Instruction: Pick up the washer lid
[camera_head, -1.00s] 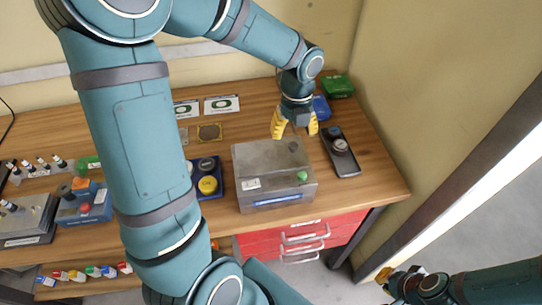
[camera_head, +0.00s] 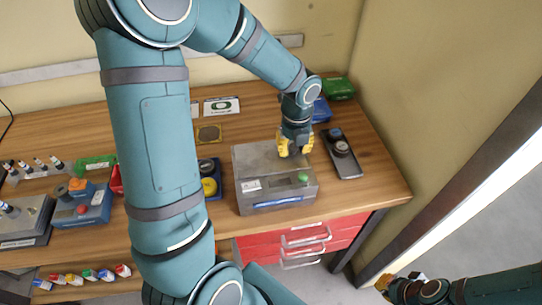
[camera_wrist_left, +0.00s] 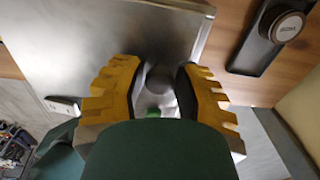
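The washer is a grey metal box (camera_head: 250,190) with a green button on its front right. Its flat grey lid (camera_head: 252,158) is on top and shows large in the left wrist view (camera_wrist_left: 100,45). My left gripper (camera_head: 295,149), with yellow fingers, is down at the back right of the lid. In the left wrist view its fingers (camera_wrist_left: 160,82) stand on either side of a round grey knob (camera_wrist_left: 160,77), with narrow gaps seemingly left beside it. In the head view the fingers hide the knob. My right gripper (camera_head: 388,281) is at the lower right, away from the table; its opening is unclear.
A dark tray with a round grey piece (camera_head: 342,150) lies right of the washer. A blue tray with a yellow round part (camera_head: 209,187) is close on the left. Blue and green boxes (camera_head: 338,88) stand behind. Red drawers (camera_head: 290,243) are below the table.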

